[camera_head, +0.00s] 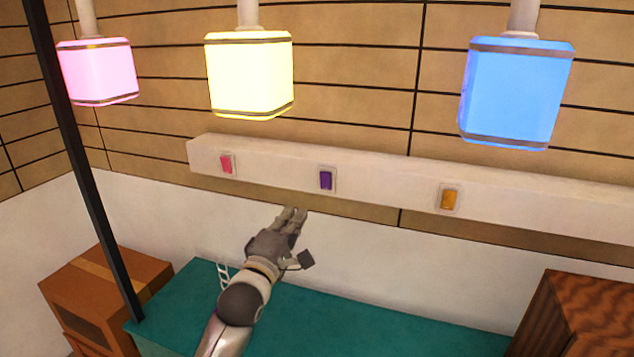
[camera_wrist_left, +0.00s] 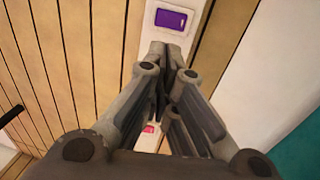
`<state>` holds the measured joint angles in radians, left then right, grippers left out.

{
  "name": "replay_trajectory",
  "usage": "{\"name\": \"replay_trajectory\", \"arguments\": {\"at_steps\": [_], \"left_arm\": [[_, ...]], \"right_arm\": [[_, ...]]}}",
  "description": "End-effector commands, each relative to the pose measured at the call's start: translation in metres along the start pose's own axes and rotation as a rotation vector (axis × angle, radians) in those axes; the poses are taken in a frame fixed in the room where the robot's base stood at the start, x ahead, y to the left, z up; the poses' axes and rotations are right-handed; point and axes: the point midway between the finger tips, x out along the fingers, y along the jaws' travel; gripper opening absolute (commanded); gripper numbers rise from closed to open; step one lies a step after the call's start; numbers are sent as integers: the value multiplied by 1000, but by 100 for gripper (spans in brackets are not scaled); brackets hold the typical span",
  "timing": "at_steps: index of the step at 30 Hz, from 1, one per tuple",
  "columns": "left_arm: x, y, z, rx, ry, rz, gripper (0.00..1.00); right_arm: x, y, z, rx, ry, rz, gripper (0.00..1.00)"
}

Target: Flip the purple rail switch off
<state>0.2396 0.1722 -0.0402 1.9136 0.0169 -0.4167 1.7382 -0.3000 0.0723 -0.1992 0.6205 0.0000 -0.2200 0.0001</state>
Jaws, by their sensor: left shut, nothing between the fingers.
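The purple switch (camera_head: 326,180) sits on a white rail (camera_head: 390,180) along the wall, between a pink switch (camera_head: 227,163) on its left and an orange switch (camera_head: 448,198) on its right. My left gripper (camera_head: 297,211) is shut and empty, a little below and left of the purple switch. In the left wrist view the purple switch (camera_wrist_left: 171,19) shows just beyond the closed fingertips (camera_wrist_left: 165,48), with a gap between. The pink switch (camera_wrist_left: 149,129) shows partly, between the finger links. My right gripper does not show.
Lit pink (camera_head: 97,71), yellow (camera_head: 249,74) and blue (camera_head: 516,92) lamps hang above the rail. A teal tabletop (camera_head: 360,325) lies below, with a cardboard box (camera_head: 95,300) at left and a dark wooden cabinet (camera_head: 580,315) at right. A black post (camera_head: 85,160) stands at left.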

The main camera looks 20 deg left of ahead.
Motion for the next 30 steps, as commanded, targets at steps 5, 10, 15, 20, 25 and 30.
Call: {"name": "replay_trajectory", "arguments": {"at_steps": [5, 10, 15, 20, 25, 30], "left_arm": [[2, 0, 0, 2, 0, -1, 0], [17, 1, 0, 4, 0, -1, 0], [42, 1, 0, 4, 0, -2, 0], [65, 1, 0, 4, 1, -2, 0], [89, 1, 0, 4, 0, -1, 0], [110, 1, 0, 4, 0, -1, 0]], "right_arm": [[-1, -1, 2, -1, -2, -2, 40], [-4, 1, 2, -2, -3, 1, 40], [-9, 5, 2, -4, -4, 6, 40], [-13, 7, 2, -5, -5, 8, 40], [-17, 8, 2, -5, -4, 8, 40], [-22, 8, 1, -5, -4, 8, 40]]}}
